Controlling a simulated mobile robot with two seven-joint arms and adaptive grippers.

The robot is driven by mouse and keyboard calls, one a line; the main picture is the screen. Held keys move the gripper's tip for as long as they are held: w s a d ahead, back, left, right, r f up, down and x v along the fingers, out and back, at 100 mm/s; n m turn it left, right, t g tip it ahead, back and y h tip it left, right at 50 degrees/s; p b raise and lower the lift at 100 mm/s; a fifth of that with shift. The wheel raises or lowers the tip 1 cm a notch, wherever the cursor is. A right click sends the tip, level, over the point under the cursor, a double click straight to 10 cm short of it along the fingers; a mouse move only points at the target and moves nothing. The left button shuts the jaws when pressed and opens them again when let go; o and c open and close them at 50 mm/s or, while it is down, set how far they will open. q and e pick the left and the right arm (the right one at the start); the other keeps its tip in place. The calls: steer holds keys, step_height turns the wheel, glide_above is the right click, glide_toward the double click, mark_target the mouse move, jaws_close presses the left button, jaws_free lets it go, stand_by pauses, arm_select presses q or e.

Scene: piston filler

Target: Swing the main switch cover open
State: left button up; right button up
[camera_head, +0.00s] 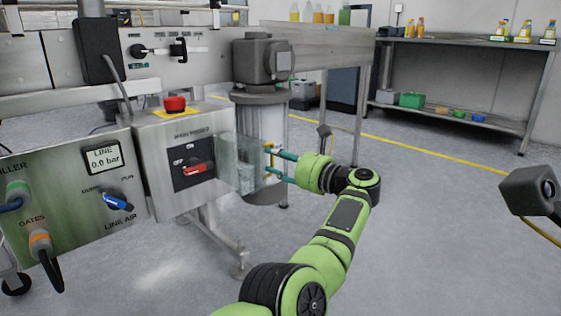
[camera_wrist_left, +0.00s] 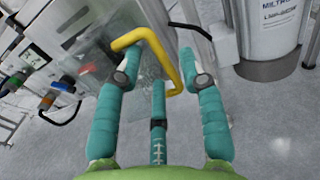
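The main switch (camera_head: 194,165) is a red handle on a black plate, on the front of a steel box. Its clear cover (camera_head: 228,160) stands out from the right side of the plate, swung away from it, so the switch face shows uncovered. A yellow handle (camera_head: 269,158) is at the cover's outer side. My left gripper (camera_head: 270,163) is at this handle. In the left wrist view, the teal fingers (camera_wrist_left: 157,65) are spread apart, with the yellow handle (camera_wrist_left: 158,48) between them, close to the right finger. Contact cannot be told. My right gripper is not in view.
A red stop button (camera_head: 175,104) sits atop the switch box. A panel with a gauge (camera_head: 103,158) and blue knob (camera_head: 118,201) is at left. A motor and cylinder (camera_head: 262,62) stand behind the cover. Open floor lies to the right, before a shelf bench (camera_head: 460,45).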

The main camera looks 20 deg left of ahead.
arm_select(q)
steer(key=v, duration=0.7)
steer(key=shift+d, duration=0.3)
